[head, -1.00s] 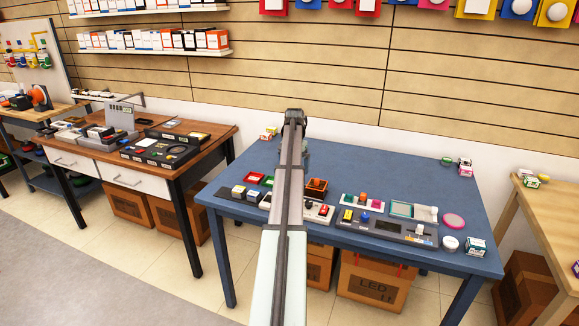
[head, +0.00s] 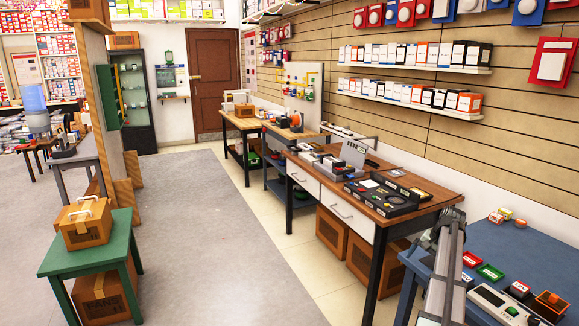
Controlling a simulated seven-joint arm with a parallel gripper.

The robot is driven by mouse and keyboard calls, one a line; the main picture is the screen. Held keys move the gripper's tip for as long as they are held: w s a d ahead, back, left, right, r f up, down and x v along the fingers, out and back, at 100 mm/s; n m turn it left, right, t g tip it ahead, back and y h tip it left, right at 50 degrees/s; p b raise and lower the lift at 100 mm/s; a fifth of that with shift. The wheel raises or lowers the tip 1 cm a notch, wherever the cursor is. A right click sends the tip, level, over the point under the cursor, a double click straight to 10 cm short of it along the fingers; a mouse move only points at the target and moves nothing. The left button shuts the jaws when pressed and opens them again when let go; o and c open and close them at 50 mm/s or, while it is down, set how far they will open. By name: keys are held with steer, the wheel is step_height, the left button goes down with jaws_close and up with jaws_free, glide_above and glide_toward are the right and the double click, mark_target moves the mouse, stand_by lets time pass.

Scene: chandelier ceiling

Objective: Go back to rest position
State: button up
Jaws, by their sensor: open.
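My arm (head: 446,265) rises from the bottom edge in the head view, at the lower right, in front of the blue table (head: 500,250). Its top end stands near the gap between the blue table and the wooden table. I cannot make out any gripper fingers; they are hidden behind the arm or out of the frame.
The wooden table (head: 440,184) with black devices stands left of the blue table. A green stool (head: 75,262) bears a cardboard box (head: 84,222) at the left. The grey floor (head: 210,240) between is clear. A brown door (head: 213,85) is at the back.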

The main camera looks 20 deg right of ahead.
steer(key=w+a+f+n+g+y, duration=0.1)
steer(key=w+a+f+n, duration=0.15)
steer(key=a+f, duration=0.6)
steer(key=w+a+f+n, duration=0.1)
steer(key=w+a+f, duration=0.35)
steer(key=a, duration=0.75)
steer(key=s+a+f+n+g, duration=0.1)
steer(key=s+a+f+g, duration=0.15)
steer(key=a+f, duration=0.65)
steer(key=s+a+f+n+g, duration=0.15)
steer(key=s+a+f, duration=0.25)
steer(key=a+f, duration=0.5)
steer(key=s+a+f+n+g, duration=0.1)
steer(key=s+a+f+n, duration=0.1)
steer(key=s+a+f, duration=0.4)
steer(key=s+a+f+n+g, duration=0.1)
steer(key=s+a+f+n, duration=0.15)
steer(key=s+a, duration=0.6)
steer(key=s+a+f+n+g+h, duration=0.1)
steer(key=s+a, duration=0.3)
steer(key=s, duration=0.4)
steer(key=s+a+f+n+g+h, duration=0.1)
steer(key=s+a+f+n, duration=0.1)
steer(key=s+a, duration=0.3)
steer(key=s+f, duration=0.1)
steer(key=s, duration=0.2)
steer(key=shift+s+g+h, duration=0.3)
steer(key=shift+s, duration=0.05)
